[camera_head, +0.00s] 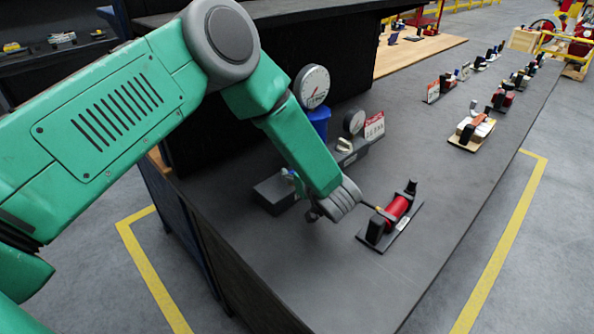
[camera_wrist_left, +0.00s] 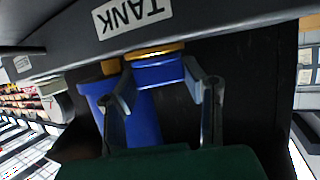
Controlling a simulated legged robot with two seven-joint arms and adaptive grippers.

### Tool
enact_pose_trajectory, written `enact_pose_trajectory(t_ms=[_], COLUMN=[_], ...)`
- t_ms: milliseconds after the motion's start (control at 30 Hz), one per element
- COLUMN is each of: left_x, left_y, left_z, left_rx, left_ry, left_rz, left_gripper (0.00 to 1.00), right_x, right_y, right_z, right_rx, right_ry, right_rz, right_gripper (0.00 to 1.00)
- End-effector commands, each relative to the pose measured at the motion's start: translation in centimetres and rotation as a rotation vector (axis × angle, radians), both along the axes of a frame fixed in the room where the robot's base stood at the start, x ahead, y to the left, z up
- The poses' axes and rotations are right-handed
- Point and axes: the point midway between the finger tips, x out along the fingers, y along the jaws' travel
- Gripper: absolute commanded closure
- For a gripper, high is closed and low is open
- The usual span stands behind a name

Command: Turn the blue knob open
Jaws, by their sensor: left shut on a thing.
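The blue knob (camera_wrist_left: 158,72) is in the wrist view, on a brass-coloured stem below a grey block with an upside-down "TANK" label (camera_wrist_left: 132,17). My left gripper (camera_wrist_left: 165,84) has one finger on each side of the knob and is shut on it. In the head view, my left gripper (camera_head: 303,193) is at the grey block (camera_head: 271,195) on the dark bench. There the knob is mostly hidden by the gripper and arm. My right gripper is not in view.
A blue cylinder (camera_head: 319,122) and a dial gauge (camera_head: 312,86) stand behind my arm. A red cylinder in a black stand (camera_head: 397,208) lies close to the right of my wrist. The dark bench top (camera_head: 440,180) is bare around it.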

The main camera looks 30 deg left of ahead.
Motion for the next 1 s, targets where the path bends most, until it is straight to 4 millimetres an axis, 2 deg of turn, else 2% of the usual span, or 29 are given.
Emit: enact_pose_trajectory(t_ms=[33, 1000], left_x=[-0.17, 0.19], left_y=[-0.13, 0.24], left_z=[-0.43, -0.07], left_rx=[-0.005, -0.003], left_ry=[0.008, -0.001], left_rz=[0.014, 0.023], left_gripper=[0.92, 0.92], right_x=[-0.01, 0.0], right_y=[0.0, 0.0], right_z=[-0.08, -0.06], right_rx=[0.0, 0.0], right_ry=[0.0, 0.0], right_rz=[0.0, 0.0], right_gripper=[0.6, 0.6])
